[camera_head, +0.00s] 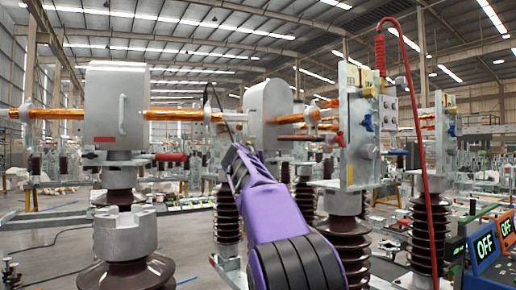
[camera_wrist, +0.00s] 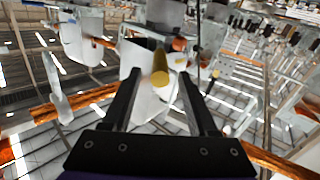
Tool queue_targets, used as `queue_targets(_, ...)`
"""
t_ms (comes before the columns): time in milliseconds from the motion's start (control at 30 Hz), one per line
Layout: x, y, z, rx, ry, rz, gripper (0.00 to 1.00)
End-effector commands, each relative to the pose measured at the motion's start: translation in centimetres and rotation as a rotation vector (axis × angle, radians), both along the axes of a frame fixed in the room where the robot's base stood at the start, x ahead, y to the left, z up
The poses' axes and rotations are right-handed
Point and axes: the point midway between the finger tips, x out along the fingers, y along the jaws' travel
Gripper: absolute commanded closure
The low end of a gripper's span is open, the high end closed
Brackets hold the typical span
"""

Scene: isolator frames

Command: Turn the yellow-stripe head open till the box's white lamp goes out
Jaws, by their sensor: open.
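My gripper (camera_wrist: 160,80) is open in the wrist view, with two dark fingers spread apart. A yellow rod-like part (camera_wrist: 188,94) and a tan round end (camera_wrist: 160,70) show between the fingertips, in front of a pale grey body; contact cannot be told. In the head view my purple arm reaches to the middle and hides the gripper. A grey head (camera_head: 268,112) stands just beyond the arm's end. Another grey head with a red label (camera_head: 116,108) stands at left. No yellow stripe is clear on either. A metal box (camera_head: 362,125) with small round fittings stands right; its lamp's state is unclear.
Orange copper bars (camera_head: 172,114) run between the heads. Brown ribbed insulators (camera_head: 343,250) stand below the box. A red cable (camera_head: 420,140) arches down in front at right. Open floor shows at lower left.

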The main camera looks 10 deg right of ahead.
Motion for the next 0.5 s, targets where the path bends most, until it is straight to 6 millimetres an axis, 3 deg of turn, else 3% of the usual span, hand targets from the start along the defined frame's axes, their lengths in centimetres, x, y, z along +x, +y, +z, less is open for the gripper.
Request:
queue_targets(200,2.9,-0.9,0.4,0.001,0.001,0.000,0.41)
queue_targets(500,4.4,-1.4,0.1,0.001,0.000,0.000,0.41)
